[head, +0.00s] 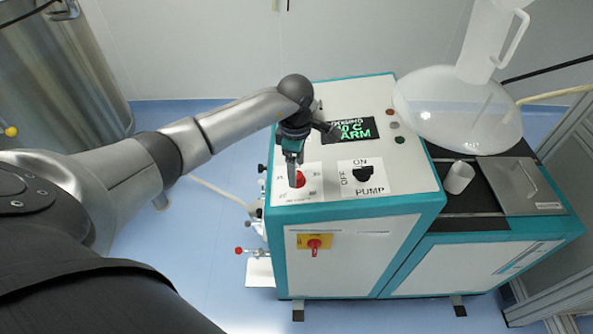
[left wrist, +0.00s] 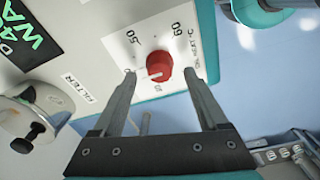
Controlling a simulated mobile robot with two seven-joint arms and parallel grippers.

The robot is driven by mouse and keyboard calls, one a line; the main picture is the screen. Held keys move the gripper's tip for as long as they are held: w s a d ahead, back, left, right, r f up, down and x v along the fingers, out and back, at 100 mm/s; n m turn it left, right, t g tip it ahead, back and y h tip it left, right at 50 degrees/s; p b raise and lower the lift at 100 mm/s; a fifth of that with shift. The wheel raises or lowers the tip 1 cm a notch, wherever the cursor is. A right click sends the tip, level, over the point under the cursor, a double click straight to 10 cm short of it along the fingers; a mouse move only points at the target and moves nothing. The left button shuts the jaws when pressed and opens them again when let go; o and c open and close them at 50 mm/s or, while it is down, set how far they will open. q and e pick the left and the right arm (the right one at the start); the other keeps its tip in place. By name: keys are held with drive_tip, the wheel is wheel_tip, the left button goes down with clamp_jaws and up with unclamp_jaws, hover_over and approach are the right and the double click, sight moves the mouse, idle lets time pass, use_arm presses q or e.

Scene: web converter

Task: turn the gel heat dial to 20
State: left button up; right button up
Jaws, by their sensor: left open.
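The gel heat dial (head: 299,179) is a red round knob on a white label plate, at the front left of the machine's top. In the left wrist view the dial (left wrist: 160,67) has a white pointer line towards the picture's left. Marks 50 and 60 show above it; the number at the pointer is hidden or too small to read. My left gripper (head: 293,165) comes down over the dial. In the left wrist view its two fingers (left wrist: 162,76) are apart, one on each side of the knob; I cannot tell whether they touch it. My right gripper is not in view.
A black pump switch (head: 363,174) sits right of the dial. A green-lettered display (head: 352,130) lies behind, partly covered by my gripper. A red and yellow switch (head: 314,243) is on the front panel.

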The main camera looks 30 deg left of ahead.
use_arm(q)
drive_tip(key=shift+f, duration=0.95)
drive_tip(key=shift+c, duration=0.2)
clamp_jaws()
